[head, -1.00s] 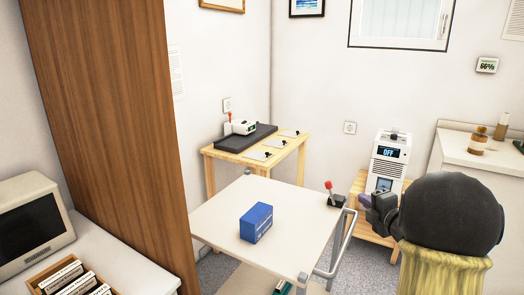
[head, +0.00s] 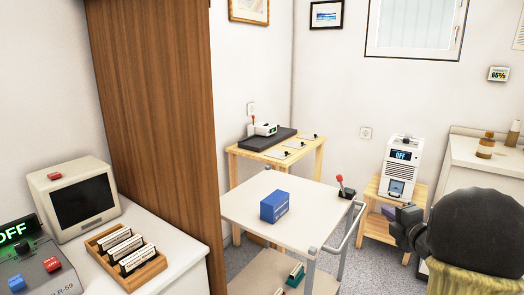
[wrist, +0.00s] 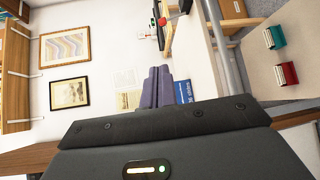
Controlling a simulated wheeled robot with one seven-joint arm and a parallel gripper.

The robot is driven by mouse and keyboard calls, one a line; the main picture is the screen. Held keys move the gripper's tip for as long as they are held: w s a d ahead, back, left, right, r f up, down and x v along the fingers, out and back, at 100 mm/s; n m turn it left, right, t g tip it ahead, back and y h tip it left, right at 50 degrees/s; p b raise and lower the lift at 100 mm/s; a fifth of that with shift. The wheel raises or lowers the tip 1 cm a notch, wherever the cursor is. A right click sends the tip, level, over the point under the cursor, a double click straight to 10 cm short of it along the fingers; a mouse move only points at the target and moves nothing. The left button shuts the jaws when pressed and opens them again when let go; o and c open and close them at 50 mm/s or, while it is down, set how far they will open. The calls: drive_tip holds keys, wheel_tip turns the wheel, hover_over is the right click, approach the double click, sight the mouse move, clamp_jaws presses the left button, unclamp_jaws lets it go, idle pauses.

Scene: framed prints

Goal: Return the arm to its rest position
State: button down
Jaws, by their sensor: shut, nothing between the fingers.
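My gripper (head: 388,213) shows at the right of the head view, at the end of my dark arm, in front of the small wooden stand. Its purple fingers are partly hidden behind its dark body there. In the wrist view my gripper (wrist: 157,84) has its purple fingers together, with nothing between them. The wrist view is turned sideways, and part of a blue box (wrist: 184,92) shows beyond the fingers.
A white cart (head: 240,206) carries the blue box (head: 274,207) and a red-knobbed lever (head: 341,184). A white device reading OFF (head: 399,170) stands on the wooden stand (head: 373,222). A brown cabinet (head: 160,110) and a counter with a monitor (head: 80,198) are left.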

drive_tip(key=s+a+f+m+g+h, duration=0.1)
drive_tip(key=s+a+f+m+g, duration=0.65)
drive_tip(key=s+a+m, duration=0.45)
drive_tip(key=s+a+f+m+g+h, duration=0.2)
drive_tip(key=s+a+f+m+g, duration=0.55)
drive_tip(key=s, duration=0.75)
wheel_tip(320, 180, up, 30)
drive_tip(key=m+t+p, duration=0.1)
drive_tip(key=m+p, duration=0.1)
drive_tip(key=p, duration=2.9)
drive_tip(key=shift+d, duration=0.15)
